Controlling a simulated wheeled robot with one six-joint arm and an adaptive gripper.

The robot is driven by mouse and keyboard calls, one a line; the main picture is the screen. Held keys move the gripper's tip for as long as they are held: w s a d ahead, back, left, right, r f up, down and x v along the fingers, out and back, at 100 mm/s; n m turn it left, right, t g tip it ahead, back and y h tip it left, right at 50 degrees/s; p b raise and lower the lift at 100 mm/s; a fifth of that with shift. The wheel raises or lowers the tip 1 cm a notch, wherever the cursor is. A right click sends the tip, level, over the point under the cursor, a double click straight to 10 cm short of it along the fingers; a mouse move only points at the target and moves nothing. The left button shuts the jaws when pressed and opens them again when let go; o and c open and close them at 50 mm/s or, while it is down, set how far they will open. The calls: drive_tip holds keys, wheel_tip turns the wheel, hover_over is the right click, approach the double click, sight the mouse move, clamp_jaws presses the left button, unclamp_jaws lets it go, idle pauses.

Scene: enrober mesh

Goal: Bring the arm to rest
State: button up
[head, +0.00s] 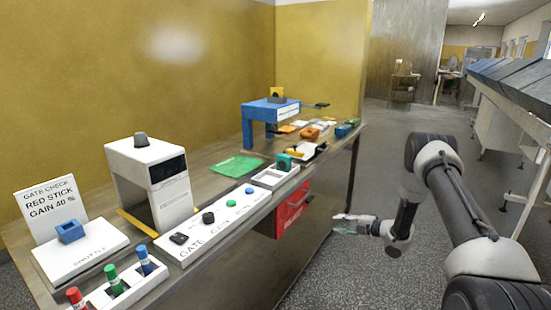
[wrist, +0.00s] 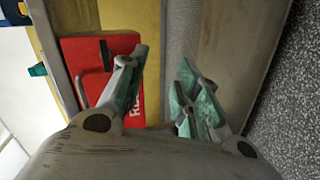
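My arm (head: 444,185) reaches in from the right of the head view, bent at the elbow, over the floor in front of the table. My gripper (head: 347,224) is off the table's front edge, near the red box mounted there. In the wrist view my gripper (wrist: 160,95) has its two green-padded fingers apart, with nothing between them. The red box (wrist: 95,65) lies behind the left finger there, and a gap seems to separate them, though the depth is hard to judge.
The table (head: 225,180) holds a grey-white machine (head: 150,180), a panel with buttons (head: 212,222), a blue stand (head: 270,110), a green sheet (head: 237,166) and coloured sticks in a rack (head: 128,285). The red box (head: 291,208) hangs on its front. Floor (head: 395,130) is clear beyond.

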drive_tip(key=s+d+f+m+g+h, duration=0.3)
drive_tip(key=s+d+f+m+h, duration=0.35)
drive_tip(key=d+m, duration=0.3)
drive_tip(key=s+d+r+m+g+h, duration=0.45)
drive_tip(key=s+d+r+m, duration=0.35)
drive_tip(key=r, duration=0.3)
drive_tip(key=s+a+r+m, duration=0.2)
drive_tip(key=s+a+r, duration=0.2)
drive_tip(key=s+r, duration=0.7)
drive_tip(key=s+a+r+m+t, duration=0.1)
drive_tip(key=s+a+r, duration=0.4)
drive_tip(key=s+r, duration=0.7)
drive_tip(key=s+a+r+m+t, duration=0.1)
drive_tip(key=s+a+r+m, duration=0.3)
drive_tip(key=s+r, duration=0.7)
wheel_tip(320, 180, up, 4)
drive_tip(key=shift+s+a+f, duration=0.15)
drive_tip(key=shift+a, duration=0.1)
